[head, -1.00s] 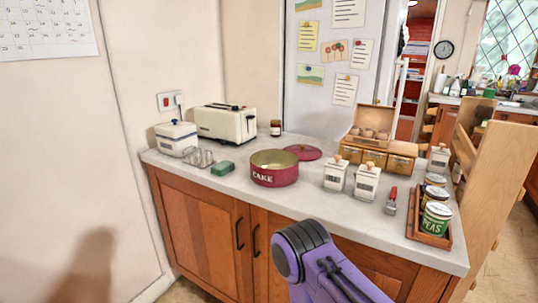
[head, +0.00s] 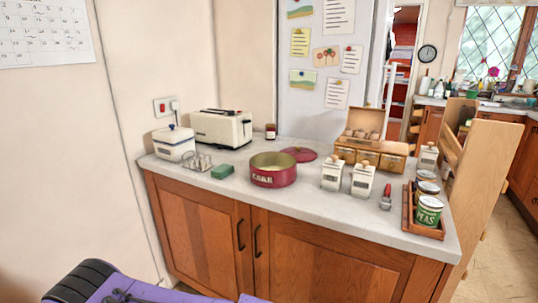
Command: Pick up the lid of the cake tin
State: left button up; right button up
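The cake tin (head: 273,176) is a dark red round tin marked CAKE, standing open on the grey-white worktop. Its lid (head: 299,154) is a red disc with a small knob, lying flat on the worktop just behind and to the right of the tin. A purple arm link of mine shows at the bottom left, well in front of and below the worktop. Neither gripper shows in the head view.
A green sponge (head: 222,171), a toast rack (head: 197,162), a toaster (head: 222,128) and a white tin (head: 174,142) stand left of the cake tin. Two white canisters (head: 332,174) (head: 362,180), a wooden box (head: 376,150) and a tray with cans (head: 422,229) stand right.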

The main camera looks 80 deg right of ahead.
aim_at(303, 155)
jog(key=z, duration=0.05)
jog(key=i, duration=0.75)
jog(key=z, duration=2.4)
